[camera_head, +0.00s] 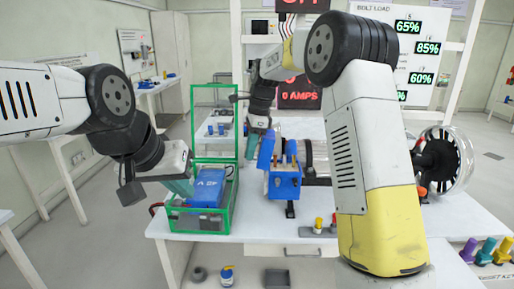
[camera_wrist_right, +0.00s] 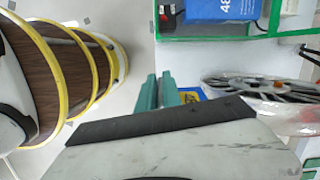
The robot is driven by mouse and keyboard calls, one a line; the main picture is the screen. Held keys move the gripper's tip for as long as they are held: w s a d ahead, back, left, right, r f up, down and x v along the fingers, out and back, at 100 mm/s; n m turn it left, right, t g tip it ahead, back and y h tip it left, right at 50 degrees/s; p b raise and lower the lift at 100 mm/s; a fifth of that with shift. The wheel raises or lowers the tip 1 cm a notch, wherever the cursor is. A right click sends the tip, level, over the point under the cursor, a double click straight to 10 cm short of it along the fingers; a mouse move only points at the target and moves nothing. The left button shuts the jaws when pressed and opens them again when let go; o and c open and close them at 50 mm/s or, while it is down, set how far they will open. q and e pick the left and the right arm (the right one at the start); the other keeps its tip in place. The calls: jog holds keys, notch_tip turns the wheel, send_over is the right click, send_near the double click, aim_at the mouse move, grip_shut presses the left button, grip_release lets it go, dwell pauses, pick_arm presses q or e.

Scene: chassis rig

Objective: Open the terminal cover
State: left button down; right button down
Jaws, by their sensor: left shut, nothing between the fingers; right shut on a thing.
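The blue terminal box (camera_head: 284,186) stands on the white table, with several brown and dark posts showing at its top. Its blue terminal cover (camera_head: 266,150) stands up steeply at the box's left side. My right gripper (camera_head: 258,124) is at the top of this cover and shut on it; the exact contact is small in the head view. In the right wrist view the teal fingers of my right gripper (camera_wrist_right: 157,92) show, with a bit of blue and yellow beside them. My left gripper (camera_head: 181,187) is shut and empty, close to the blue battery (camera_head: 208,188).
A green frame (camera_head: 200,222) surrounds the battery; its tall green panel stands behind. A grey cylinder (camera_head: 318,160) lies behind the box, and a spoked wheel (camera_head: 448,160) stands at right.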

jog(key=shift+w+a+f+h, duration=0.1)
jog(key=shift+a+f+h, duration=0.4)
jog(key=shift+f+h, duration=0.6)
jog(key=shift+w+a+f+h, duration=0.1)
jog(key=shift+a+f+h, duration=0.5)
jog(key=shift+h, duration=0.9)
jog(key=shift+w+a+f+h, duration=0.1)
jog(key=shift+a+f+h, duration=0.35)
jog(key=shift+f+h, duration=0.65)
jog(key=shift+r+h, duration=0.15)
jog(key=shift+h, duration=0.15)
jog(key=shift+s, duration=0.1)
jog(key=c, duration=1.6)
grip_release()
jog(key=shift+o, duration=0.2)
jog(key=v, duration=0.7)
jog(key=shift+a+r, duration=0.15)
jog(key=shift+r, duration=0.2)
